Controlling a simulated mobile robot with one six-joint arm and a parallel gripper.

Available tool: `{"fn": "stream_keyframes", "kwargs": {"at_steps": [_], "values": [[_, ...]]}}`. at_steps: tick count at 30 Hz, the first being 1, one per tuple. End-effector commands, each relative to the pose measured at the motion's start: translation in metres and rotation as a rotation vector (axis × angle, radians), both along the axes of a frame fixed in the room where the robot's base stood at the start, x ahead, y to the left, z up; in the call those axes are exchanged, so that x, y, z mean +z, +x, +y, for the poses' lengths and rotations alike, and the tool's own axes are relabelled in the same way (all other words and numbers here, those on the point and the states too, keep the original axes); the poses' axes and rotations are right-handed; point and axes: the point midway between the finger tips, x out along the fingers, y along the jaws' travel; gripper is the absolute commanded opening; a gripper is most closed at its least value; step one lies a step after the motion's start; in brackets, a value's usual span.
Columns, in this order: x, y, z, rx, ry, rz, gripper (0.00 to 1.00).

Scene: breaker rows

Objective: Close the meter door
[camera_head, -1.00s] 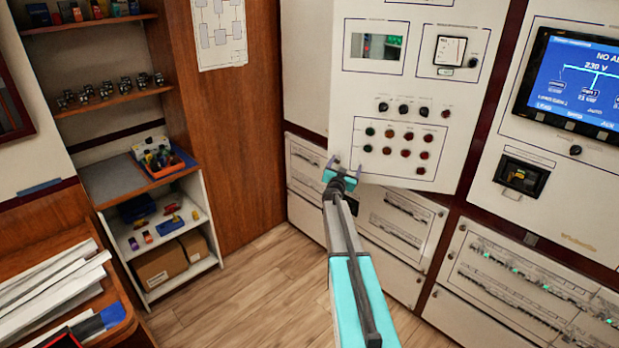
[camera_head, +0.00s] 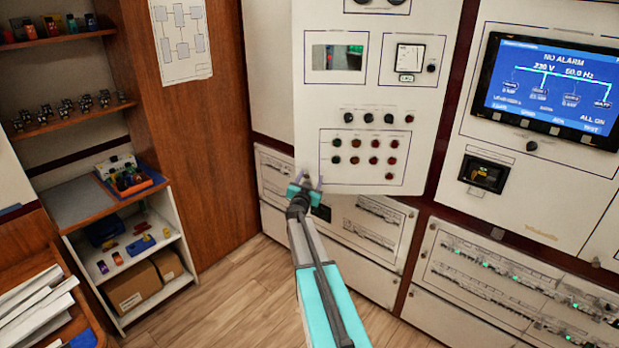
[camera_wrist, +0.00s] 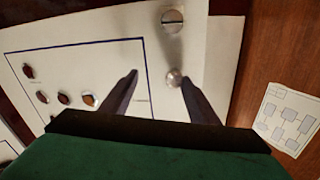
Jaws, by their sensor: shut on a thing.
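The meter door (camera_head: 318,108) is a white panel with a dial meter (camera_head: 409,57), a small window and rows of knobs and coloured buttons. Its left edge stands out in front of the cabinet behind it, so it looks ajar. My gripper (camera_head: 305,183) is at its lower left corner. In the wrist view my gripper (camera_wrist: 160,88) has a finger on each side of a small round metal knob (camera_wrist: 175,78) near the door's edge, and it is shut on that knob. A slotted round fastener (camera_wrist: 172,20) sits beyond it. The contact itself is partly hidden.
A wooden wall with a diagram sheet (camera_head: 182,40) and shelves (camera_head: 150,245) stand at left. A blue screen (camera_head: 550,85) and more panels are at right. Breaker rows (camera_head: 372,220) lie below the door. Wood floor (camera_head: 235,285) is clear in front.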

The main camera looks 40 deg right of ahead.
Motion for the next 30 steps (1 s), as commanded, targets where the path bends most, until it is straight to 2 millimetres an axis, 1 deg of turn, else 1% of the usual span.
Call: {"fn": "stream_keyframes", "kwargs": {"at_steps": [1, 30], "values": [[-0.004, -0.01, -0.006, -0.018, 0.002, -0.001, 0.4], [-0.004, -0.041, 0.026, -0.016, 0.002, 0.0, 0.4]]}}
